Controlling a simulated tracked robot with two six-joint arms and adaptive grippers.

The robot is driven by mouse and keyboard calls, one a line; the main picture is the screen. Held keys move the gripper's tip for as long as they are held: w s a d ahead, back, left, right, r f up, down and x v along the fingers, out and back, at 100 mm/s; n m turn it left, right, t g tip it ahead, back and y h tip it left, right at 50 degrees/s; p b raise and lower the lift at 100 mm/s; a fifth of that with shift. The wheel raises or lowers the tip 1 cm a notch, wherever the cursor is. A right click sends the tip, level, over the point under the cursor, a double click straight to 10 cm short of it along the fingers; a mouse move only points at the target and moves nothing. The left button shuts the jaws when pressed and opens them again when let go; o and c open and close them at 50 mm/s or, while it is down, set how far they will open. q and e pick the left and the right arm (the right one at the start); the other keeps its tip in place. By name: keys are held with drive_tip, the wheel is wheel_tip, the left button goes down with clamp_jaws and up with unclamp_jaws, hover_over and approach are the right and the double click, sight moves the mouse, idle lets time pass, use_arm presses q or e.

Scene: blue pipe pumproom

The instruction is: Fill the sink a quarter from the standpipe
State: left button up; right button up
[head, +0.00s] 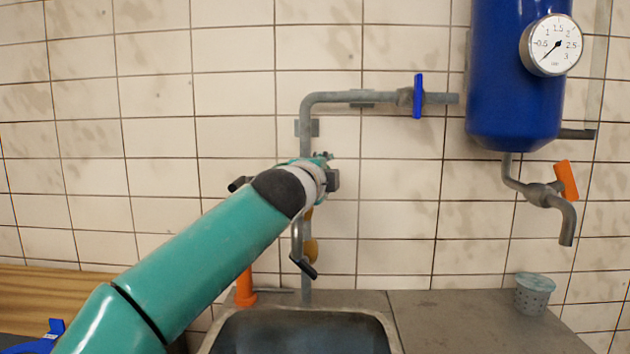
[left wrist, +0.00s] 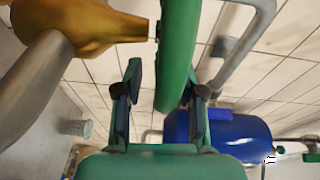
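The grey standpipe (head: 305,130) runs down the tiled wall behind the sink (head: 300,310). The sink's inside looks dark, and its bottom is out of view, so I cannot tell the water level. My left arm covers the middle of the standpipe in the head view. In the left wrist view my left gripper (left wrist: 164,74) has its fingers apart on either side of a green handle (left wrist: 178,45). A gap shows on the left; contact on the right is unclear. A brass fitting (left wrist: 95,25) with a grey pipe stands beside the handle. My right gripper is out of view.
A blue valve handle (head: 418,95) sits on the upper pipe. A blue tank (head: 515,80) with a gauge (head: 551,45) and an orange-handled tap (head: 567,181) hangs at right. A grey perforated cup (head: 534,294) stands on the counter. An orange upright part (head: 245,289) stands behind the sink.

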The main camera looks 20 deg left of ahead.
use_arm(q)
drive_tip(key=s, duration=1)
drive_tip(key=shift+s+d, duration=0.2)
drive_tip(key=shift+s, duration=0.05)
idle(3.1)
